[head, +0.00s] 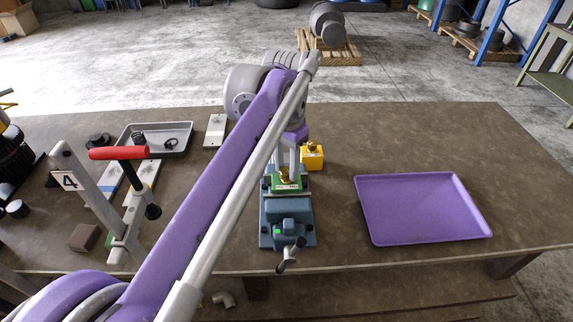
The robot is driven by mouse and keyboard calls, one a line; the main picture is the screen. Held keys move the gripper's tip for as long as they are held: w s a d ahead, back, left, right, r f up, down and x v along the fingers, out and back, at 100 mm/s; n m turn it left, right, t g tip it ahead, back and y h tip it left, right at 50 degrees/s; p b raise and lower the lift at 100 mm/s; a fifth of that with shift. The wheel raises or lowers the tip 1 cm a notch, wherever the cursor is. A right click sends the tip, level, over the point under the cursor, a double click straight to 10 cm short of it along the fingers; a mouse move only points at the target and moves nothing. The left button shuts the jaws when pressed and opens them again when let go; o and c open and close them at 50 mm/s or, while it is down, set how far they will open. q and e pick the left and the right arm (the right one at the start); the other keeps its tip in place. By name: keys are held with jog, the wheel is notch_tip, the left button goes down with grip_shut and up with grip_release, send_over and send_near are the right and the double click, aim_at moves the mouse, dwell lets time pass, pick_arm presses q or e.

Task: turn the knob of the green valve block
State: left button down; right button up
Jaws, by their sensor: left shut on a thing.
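The green valve block (286,184) sits on top of the blue-grey vise (286,208), near the middle of the table. Its brass knob (289,176) shows only partly. My left gripper (287,166) reaches down from above with its fingers at the knob, and it is shut on the knob. The fingers and my purple arm hide part of the knob and the back of the block. My right gripper is not in view.
A yellow block (312,160) with a brass knob stands just behind and right of the vise. A purple tray (420,210) lies empty at right. A grey tray (178,131) holds small parts at left. A red-handled stand (118,153) is at front left. Table between vise and purple tray is clear.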

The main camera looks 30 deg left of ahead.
aim_at(286, 170)
pick_arm(q)
jog(key=c, duration=0.5)
grip_release()
jog(key=shift+r, duration=0.1)
notch_tip(286, 170, up, 11)
jog(key=shift+f+p, duration=0.2)
jog(key=shift+p, duration=0.25)
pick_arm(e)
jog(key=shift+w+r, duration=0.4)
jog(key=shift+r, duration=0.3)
